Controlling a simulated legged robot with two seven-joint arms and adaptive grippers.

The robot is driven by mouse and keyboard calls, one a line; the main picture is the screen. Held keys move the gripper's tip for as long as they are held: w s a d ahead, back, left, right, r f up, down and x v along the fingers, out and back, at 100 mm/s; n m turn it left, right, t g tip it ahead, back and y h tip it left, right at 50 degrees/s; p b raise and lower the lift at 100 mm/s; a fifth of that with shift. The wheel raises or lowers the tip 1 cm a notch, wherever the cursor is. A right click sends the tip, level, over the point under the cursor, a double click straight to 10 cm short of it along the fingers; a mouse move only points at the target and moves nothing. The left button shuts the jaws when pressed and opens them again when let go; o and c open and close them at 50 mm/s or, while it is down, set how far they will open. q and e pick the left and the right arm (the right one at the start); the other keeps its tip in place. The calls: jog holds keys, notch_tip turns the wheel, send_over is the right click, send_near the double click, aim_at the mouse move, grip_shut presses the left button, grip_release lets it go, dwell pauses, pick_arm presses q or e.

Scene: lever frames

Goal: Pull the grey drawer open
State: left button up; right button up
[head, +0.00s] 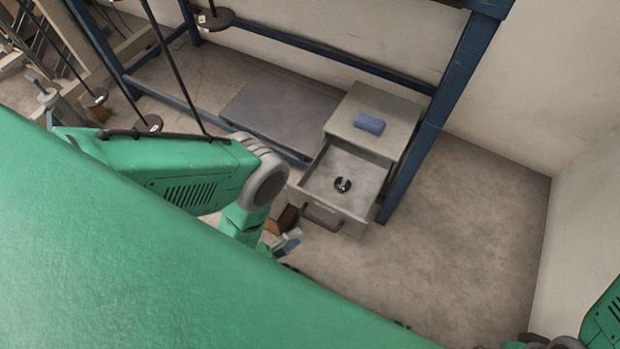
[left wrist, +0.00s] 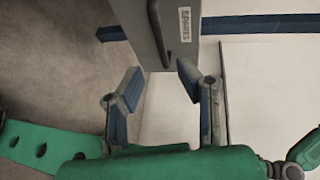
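The grey drawer (head: 352,163) is pulled out of a small grey cabinet (head: 394,112) and stands open, with its inside visible. A small dark ring-like object (head: 343,185) lies in it. The drawer's front carries a dark bar handle (head: 321,216). In the left wrist view, a grey panel (left wrist: 177,50) with a handle (left wrist: 158,30) and a white label lies just beyond my fingers. My left gripper (head: 284,243) is below and left of the drawer front in the head view. Its two fingers (left wrist: 160,72) are apart with nothing between them, clear of the handle. My right gripper does not show.
A blue item (head: 369,123) lies on the cabinet top. A blue rack frame (head: 438,105) stands around the cabinet, with a grey flat slab (head: 281,104) to its left. A brown block (head: 283,220) is on the floor by my left gripper. Floor (head: 470,220) to the right is clear.

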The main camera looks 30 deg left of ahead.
pick_arm(q)
jog(key=shift+v, duration=1.55)
jog(key=shift+w, duration=0.15)
jog(key=w+a+r+n+g+y, duration=0.35)
jog(key=n+g, duration=0.35)
jog(key=n, duration=0.3)
jog(key=s+a+r+n+g+y, duration=0.3)
jog(key=s+a+r+n+g, duration=0.2)
jog(key=s+r+n+g, duration=0.5)
notch_tip(320, 180, up, 15)
jog(key=n+t+p, duration=0.1)
jog(key=t+p, duration=0.2)
jog(key=p, duration=1)
jog(key=shift+w+a+f, duration=0.15)
jog(key=shift+w+f, duration=0.1)
jog(key=shift+w, duration=0.25)
